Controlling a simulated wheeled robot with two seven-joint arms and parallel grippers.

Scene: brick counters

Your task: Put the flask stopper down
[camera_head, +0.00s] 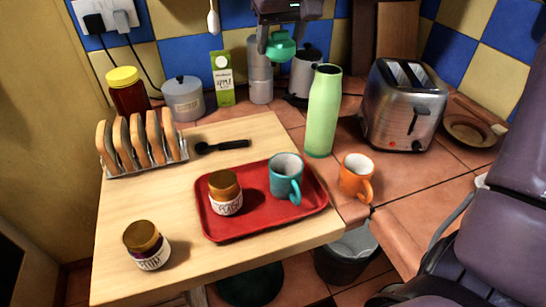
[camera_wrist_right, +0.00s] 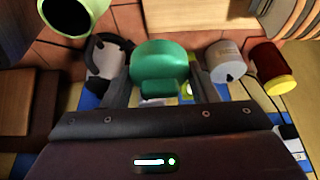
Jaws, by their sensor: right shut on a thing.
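The flask stopper (camera_head: 281,47) is a teal-green cap. In the right wrist view the stopper (camera_wrist_right: 160,67) sits between the two dark fingers (camera_wrist_right: 160,88). The light green flask (camera_head: 322,112) stands upright and open on the tiled counter, right of the stopper. Its dark open mouth also shows in the right wrist view (camera_wrist_right: 72,14). My left gripper is not in view.
A toaster (camera_head: 405,108) and orange mug (camera_head: 356,177) are right. A red tray (camera_head: 250,224) rests on the wooden board (camera_head: 120,205). Bare tiles show around the flask.

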